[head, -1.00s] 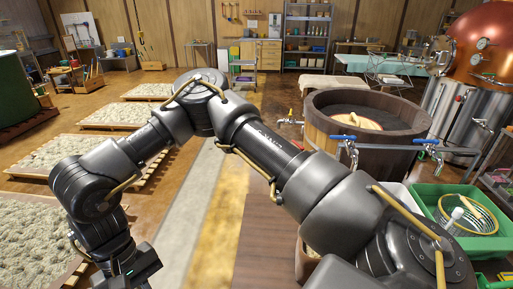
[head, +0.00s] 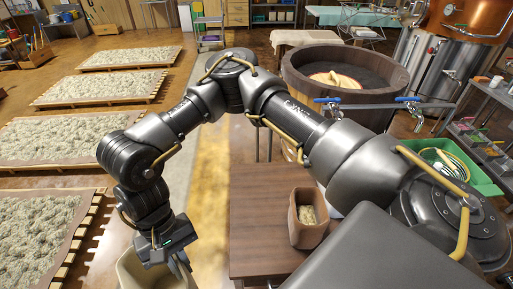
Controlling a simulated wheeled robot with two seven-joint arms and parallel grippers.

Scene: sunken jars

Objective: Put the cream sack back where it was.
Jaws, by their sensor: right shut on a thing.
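The cream sack (head: 130,271) shows at the bottom edge of the head view, pale and open-topped, with its lower part cut off by the frame. My right gripper (head: 178,265) is above it, shut on the sack's rim at the right side. The fingertips are small and partly hidden by the wrist. The sack hangs left of the brown table (head: 254,225), over the floor side. My left gripper is out of view.
A brown open sack (head: 307,221) with pale grainy contents stands on the table. Several pallets of pale material (head: 75,135) lie to the left. A wooden tub (head: 385,100) with blue-handled taps in front and a green crate (head: 487,176) are at the right.

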